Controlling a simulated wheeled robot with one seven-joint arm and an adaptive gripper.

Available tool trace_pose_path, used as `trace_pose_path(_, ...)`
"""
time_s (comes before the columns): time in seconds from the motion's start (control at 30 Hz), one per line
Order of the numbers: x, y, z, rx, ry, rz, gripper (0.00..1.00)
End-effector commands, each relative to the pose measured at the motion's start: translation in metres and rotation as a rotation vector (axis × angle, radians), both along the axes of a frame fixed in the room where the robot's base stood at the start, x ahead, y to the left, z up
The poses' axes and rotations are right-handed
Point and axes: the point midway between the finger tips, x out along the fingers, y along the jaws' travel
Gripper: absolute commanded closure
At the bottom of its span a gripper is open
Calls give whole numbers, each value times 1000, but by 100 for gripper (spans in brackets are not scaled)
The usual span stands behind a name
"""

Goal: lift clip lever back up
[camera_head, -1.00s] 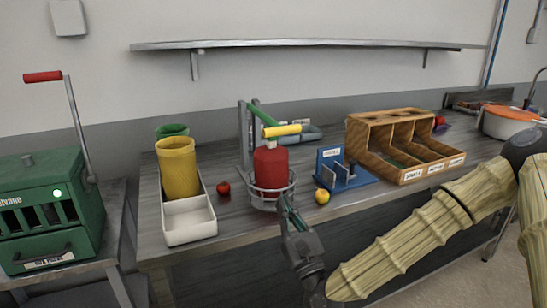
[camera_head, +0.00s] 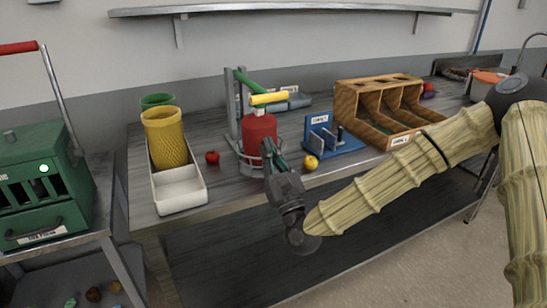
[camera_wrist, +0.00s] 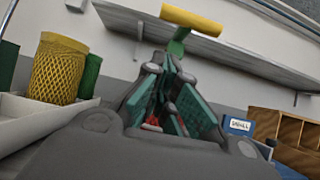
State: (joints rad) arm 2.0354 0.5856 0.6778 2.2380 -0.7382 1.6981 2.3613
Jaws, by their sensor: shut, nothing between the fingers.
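The clip stand (camera_head: 232,120) has a green lever (camera_head: 248,82) ending in a yellow handle (camera_head: 269,98). The lever slopes down from the upright to the handle, just above a red net-like bundle (camera_head: 259,130) in a wire ring (camera_head: 252,160). My gripper (camera_head: 268,149) is shut and empty, pointing up in front of the red bundle, below the yellow handle and apart from it. In the wrist view, the yellow handle (camera_wrist: 192,20) and green lever (camera_wrist: 178,46) stand above and beyond my fingertips (camera_wrist: 168,65). My fingers hide most of the red bundle there.
A white tray (camera_head: 178,200) with a yellow mesh basket (camera_head: 165,137) stands left. A red ball (camera_head: 212,157), a yellow ball (camera_head: 310,162) and a blue stand (camera_head: 320,128) are nearby. A wooden bin rack (camera_head: 372,100) stands right. A wall shelf (camera_head: 290,8) runs above.

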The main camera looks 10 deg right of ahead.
Motion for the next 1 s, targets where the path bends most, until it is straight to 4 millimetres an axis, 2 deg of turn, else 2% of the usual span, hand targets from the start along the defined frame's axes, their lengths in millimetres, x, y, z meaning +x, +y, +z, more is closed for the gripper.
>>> trace_pose_path(0.27,37,13,28,-2,-3,1,100)
trace_pose_path(0.4,40,13,47,-1,-3,1,100)
trace_pose_path(0.6,42,14,61,-2,-2,1,100)
trace_pose_path(1.0,43,14,65,-1,0,1,100)
